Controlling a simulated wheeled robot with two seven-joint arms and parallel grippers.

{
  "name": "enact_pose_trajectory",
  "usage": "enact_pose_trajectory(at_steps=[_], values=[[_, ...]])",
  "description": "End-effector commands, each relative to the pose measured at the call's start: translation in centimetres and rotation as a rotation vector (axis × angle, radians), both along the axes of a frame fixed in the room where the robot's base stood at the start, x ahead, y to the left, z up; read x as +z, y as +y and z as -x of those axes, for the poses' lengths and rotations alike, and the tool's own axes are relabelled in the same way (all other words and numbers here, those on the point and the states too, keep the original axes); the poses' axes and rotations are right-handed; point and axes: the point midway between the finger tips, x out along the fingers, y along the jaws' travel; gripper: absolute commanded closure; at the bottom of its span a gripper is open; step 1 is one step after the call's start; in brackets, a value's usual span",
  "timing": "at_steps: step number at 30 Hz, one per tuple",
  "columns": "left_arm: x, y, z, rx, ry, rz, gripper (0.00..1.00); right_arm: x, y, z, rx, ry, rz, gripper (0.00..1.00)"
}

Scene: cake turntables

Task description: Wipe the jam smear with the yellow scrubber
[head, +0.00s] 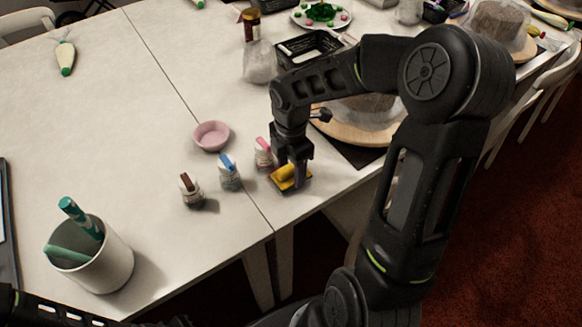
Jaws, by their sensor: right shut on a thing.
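My right gripper (294,172) reaches down at the front edge of the white table and is shut on the yellow scrubber (286,173). The scrubber is a small yellow block with a darker orange-brown part around its lower side. It is at the tabletop, just right of the pink-topped jar; I cannot tell whether it presses on the surface. I cannot make out the jam smear; the scrubber or my right arm may hide it. Of my left arm only dark links show at the bottom left edge, and its gripper is not in view.
Jars with pink (263,153), blue (229,172) and brown (191,190) tops stand left of the scrubber. A pink bowl (211,136) is behind them. A white cup (103,268) holds green tools. A black basket (311,46) and turntable (352,133) are behind my right arm.

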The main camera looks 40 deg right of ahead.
Motion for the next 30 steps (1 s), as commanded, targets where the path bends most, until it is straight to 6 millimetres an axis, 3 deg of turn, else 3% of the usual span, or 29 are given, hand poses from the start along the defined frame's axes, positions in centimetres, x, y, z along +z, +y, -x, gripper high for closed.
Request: enact_pose_trajectory(at_steps=[23,30], values=[[-0.9,0.0,0.0,0.0,0.0,0.0,1.0,-1.3,0.0,-0.1,0.0,-0.001,0.0,0.77],[-0.5,0.0,0.0,0.0,0.0,0.0,1.0,-1.2,0.0,-1.5,0.001,0.0,-0.001,0.77]])
